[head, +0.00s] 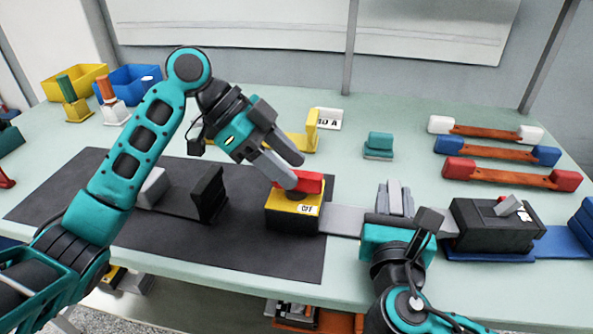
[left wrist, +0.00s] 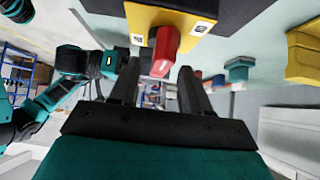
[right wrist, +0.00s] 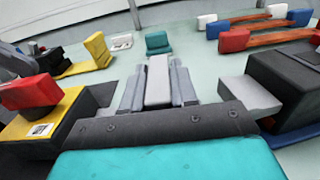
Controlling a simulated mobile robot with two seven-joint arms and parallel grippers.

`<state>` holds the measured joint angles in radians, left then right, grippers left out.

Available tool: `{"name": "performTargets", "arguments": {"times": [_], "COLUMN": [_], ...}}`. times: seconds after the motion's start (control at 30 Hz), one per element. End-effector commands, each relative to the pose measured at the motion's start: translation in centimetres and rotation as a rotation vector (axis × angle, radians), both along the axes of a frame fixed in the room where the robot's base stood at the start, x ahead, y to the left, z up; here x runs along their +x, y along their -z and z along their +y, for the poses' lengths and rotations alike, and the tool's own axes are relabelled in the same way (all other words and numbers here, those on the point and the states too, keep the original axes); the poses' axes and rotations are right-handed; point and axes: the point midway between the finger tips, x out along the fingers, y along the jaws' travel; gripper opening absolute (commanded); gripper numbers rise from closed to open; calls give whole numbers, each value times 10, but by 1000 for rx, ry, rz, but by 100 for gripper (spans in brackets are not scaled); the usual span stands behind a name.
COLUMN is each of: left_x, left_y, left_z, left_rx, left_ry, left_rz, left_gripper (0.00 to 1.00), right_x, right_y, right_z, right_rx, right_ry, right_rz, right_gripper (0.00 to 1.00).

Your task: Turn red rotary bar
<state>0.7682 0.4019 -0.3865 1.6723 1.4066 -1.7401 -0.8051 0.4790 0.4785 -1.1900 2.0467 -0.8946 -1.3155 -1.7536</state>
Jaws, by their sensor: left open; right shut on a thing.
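The red rotary bar (head: 308,182) sits on top of a yellow-topped block (head: 290,205) with a small white label. My left gripper (head: 287,172) is open above the bar, its fingertips close to the bar's left end. In the left wrist view the red bar (left wrist: 165,50) shows between and just beyond the open fingers; whether they touch it I cannot tell. My right gripper (head: 395,192) is shut on a light grey block (right wrist: 158,82), right of the yellow block. The red bar also shows at the left of the right wrist view (right wrist: 30,92).
A black box with a grey lever (head: 490,225) stands to the right. A black upright piece (head: 209,194) stands on the dark mat (head: 60,190) to the left. Fuse-like bars (head: 510,175), a teal block (head: 379,145) and bins (head: 75,82) lie farther back.

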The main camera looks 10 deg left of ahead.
Motion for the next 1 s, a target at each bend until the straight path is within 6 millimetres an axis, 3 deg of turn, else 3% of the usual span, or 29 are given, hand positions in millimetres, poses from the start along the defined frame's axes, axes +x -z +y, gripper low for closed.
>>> {"name": "performTargets", "arguments": {"times": [0.2, 0.53, 1.0], "left_x": [-1, 0, 0], "left_y": [16, 18, 18], "left_z": [-16, -18, -18], "left_rx": [-1, 0, 0], "left_ry": [1, 1, -1], "left_rz": [1, -1, -1], "left_gripper": [47, 47, 3], "right_x": [0, 0, 0], "right_y": [0, 0, 0], "right_z": [0, 0, 0], "right_rx": [0, 0, 0], "right_ry": [1, 1, 1], "right_rz": [1, 1, 1], "right_gripper": [0, 0, 0]}}
